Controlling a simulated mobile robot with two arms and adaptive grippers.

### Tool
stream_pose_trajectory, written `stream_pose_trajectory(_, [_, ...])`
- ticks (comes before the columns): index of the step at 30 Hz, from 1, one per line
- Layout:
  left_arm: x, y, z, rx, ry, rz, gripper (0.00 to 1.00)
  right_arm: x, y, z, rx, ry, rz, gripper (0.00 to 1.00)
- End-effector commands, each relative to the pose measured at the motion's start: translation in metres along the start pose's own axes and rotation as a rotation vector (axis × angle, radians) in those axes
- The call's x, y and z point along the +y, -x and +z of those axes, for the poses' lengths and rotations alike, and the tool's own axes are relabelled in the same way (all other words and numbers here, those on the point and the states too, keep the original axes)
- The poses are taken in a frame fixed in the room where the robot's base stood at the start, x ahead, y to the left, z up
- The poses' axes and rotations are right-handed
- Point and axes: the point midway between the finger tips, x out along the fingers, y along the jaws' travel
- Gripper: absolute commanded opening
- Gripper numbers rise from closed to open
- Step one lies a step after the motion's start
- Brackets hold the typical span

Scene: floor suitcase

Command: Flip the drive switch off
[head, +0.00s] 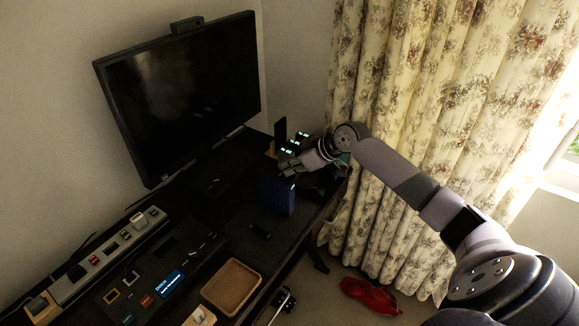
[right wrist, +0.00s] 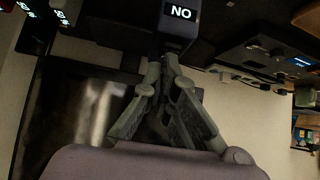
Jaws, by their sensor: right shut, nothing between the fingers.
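My right gripper (head: 289,171) is at the far end of the desk, just above a dark blue box (head: 277,195). In the right wrist view its fingers (right wrist: 167,62) are shut with nothing between them. The fingertips are close to a dark block with a lit label reading "NO" (right wrist: 180,12) in that picture; I cannot tell whether they touch it. Small lit labels (head: 291,150) show on dark units behind the gripper. I cannot make out which part is the drive switch, or its position. My left gripper is not in view.
A large black monitor (head: 180,95) stands at the back of the desk. A power strip (head: 105,255), a panel with a blue screen (head: 170,284) and a wooden tray (head: 232,286) are nearer. A floral curtain (head: 400,210) hangs to the right; a red cloth (head: 369,296) lies below.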

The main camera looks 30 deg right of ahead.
Motion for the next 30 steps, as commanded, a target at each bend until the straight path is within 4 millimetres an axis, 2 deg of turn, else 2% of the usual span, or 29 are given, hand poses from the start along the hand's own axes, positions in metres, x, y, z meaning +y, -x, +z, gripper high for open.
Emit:
stream_pose_trajectory(1, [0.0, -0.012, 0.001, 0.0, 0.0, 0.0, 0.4, -0.001, -0.006, 0.01, 0.018, -0.001, -0.002, 0.0])
stream_pose_trajectory(2, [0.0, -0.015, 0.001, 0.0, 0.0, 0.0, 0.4, -0.001, -0.007, 0.011, 0.034, 0.0, -0.002, 0.0])
stream_pose_trajectory(11, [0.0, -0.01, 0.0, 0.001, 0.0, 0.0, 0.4, 0.0, -0.003, 0.005, 0.043, 0.0, -0.002, 0.0])
stream_pose_trajectory(21, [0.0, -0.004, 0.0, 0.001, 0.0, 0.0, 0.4, 0.0, -0.008, -0.008, 0.045, -0.001, -0.001, 0.0])
stream_pose_trajectory(30, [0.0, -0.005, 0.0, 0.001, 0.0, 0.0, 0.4, 0.0, -0.01, -0.009, 0.043, 0.0, -0.001, 0.0])
